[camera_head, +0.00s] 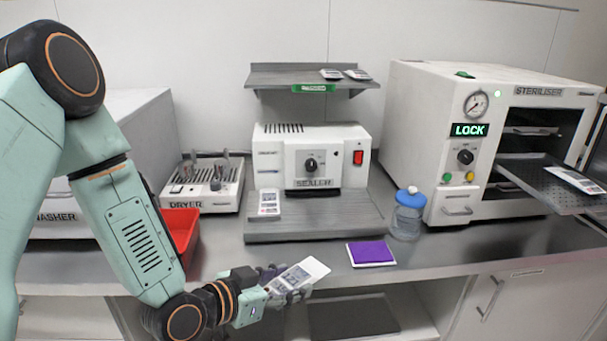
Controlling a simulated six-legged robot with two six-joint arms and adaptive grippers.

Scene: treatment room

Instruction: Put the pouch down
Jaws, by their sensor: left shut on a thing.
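My left gripper (281,287) is shut on a white pouch (305,271) with a grey printed face. It holds the pouch tilted in front of the counter's front edge, left of the purple pad. Another pouch (269,203) lies on the left of the sealer's grey base (315,225). Two more pouches (345,74) lie on the wall shelf. One pouch (575,180) lies on the steriliser's pulled-out tray (545,190). My right gripper is not in view.
The sealer (312,155) stands at the middle back. The dryer (202,184) and a red bin (181,229) are to its left. A blue-lidded jar (407,215) stands by the steriliser (440,120). The purple pad (371,252) lies near the counter's front edge.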

